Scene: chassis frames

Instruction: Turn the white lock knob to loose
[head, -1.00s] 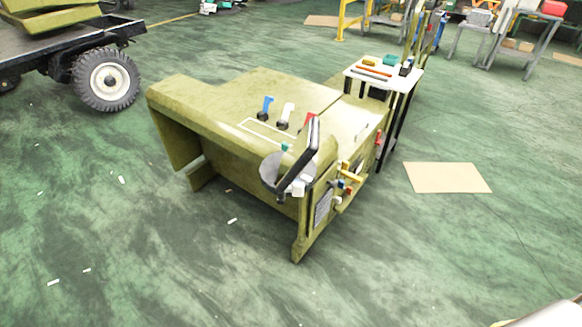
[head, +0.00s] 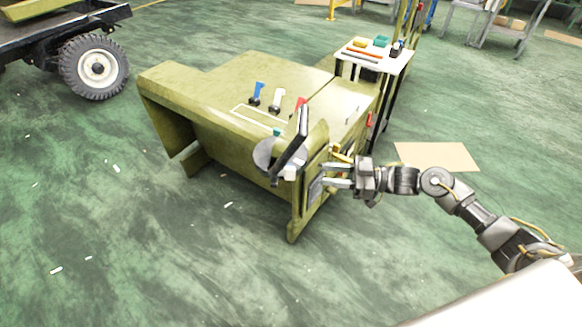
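The olive-green chassis (head: 235,110) stands in the middle of the head view, with its control side facing right. My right gripper (head: 324,175) reaches in from the right. Its two fingers are apart, one above the other, and point left at the control side. The small white knob low on that side is hidden or too small to make out behind the fingers. A white block (head: 290,173) shows below the dark tilted panel (head: 293,145), just left of the fingertips. I cannot tell whether the fingers touch anything. My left gripper is out of view.
A blue lever (head: 257,92), a white lever (head: 277,99) and a red lever (head: 300,104) stand on the chassis top. A yellow handle (head: 341,153) is just above my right gripper. A small tool table (head: 372,60) stands behind.

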